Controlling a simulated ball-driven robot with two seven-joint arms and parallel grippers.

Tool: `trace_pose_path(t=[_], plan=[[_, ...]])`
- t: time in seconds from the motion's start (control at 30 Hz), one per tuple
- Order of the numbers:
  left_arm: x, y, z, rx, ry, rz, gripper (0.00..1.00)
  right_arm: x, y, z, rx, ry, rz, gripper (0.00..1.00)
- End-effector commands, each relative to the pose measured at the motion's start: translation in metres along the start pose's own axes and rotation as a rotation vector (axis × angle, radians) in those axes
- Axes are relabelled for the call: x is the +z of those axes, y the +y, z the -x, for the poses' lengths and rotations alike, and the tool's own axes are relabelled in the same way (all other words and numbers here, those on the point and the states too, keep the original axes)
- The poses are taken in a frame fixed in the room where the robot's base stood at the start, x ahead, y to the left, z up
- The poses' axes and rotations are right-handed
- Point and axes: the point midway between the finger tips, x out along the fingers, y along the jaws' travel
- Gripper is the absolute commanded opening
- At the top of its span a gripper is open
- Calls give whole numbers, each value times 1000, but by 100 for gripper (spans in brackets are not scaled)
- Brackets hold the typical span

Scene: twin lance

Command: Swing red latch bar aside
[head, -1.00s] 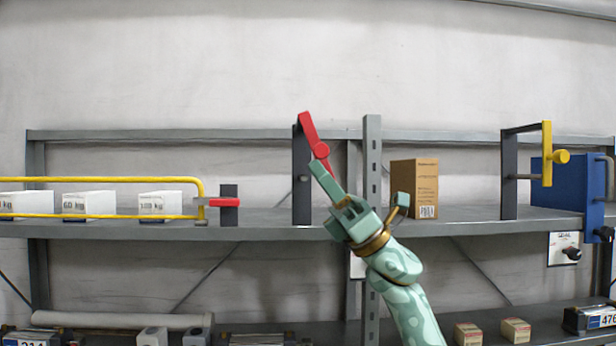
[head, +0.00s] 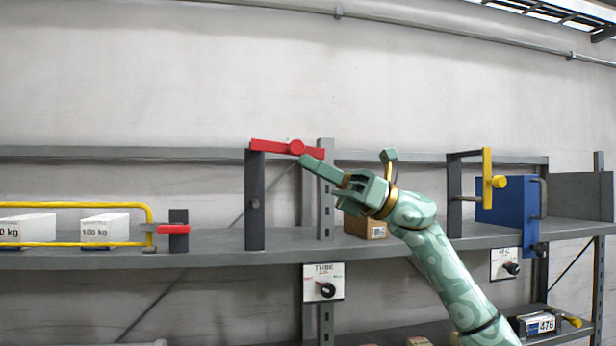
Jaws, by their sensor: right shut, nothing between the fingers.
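The red latch bar (head: 272,146) lies nearly level across the top of a dark grey post (head: 255,205), with a round red knob near its right part. My right gripper (head: 303,160) is shut and empty. Its fingertip is at the right part of the bar, just below the knob, and looks to touch it; exact contact is hard to tell. My left gripper is not in view.
A yellow rail (head: 80,244) with a small red handle (head: 174,229) runs at left before white boxes (head: 105,229). A cardboard box (head: 366,228) stands behind my right arm. At right are a yellow bar (head: 487,178) and a blue box (head: 508,205).

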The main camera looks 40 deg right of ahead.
Motion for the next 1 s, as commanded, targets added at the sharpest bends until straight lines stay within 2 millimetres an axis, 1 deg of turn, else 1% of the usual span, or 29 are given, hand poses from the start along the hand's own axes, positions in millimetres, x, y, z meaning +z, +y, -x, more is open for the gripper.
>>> trace_pose_path(t=[0.03, 0.1, 0.4, 0.6, 1.0], plan=[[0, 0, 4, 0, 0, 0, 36, 6, 0, -1, 0, -1, 2, 0], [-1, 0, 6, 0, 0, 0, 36, 11, 0, -2, 0, -1, 1, 0], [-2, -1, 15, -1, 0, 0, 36, 25, 0, -6, 0, 0, 1, 0], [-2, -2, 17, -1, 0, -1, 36, 29, 0, -7, 0, 0, 2, 0], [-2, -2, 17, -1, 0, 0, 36, 30, 0, -7, 0, -1, 2, 0]])
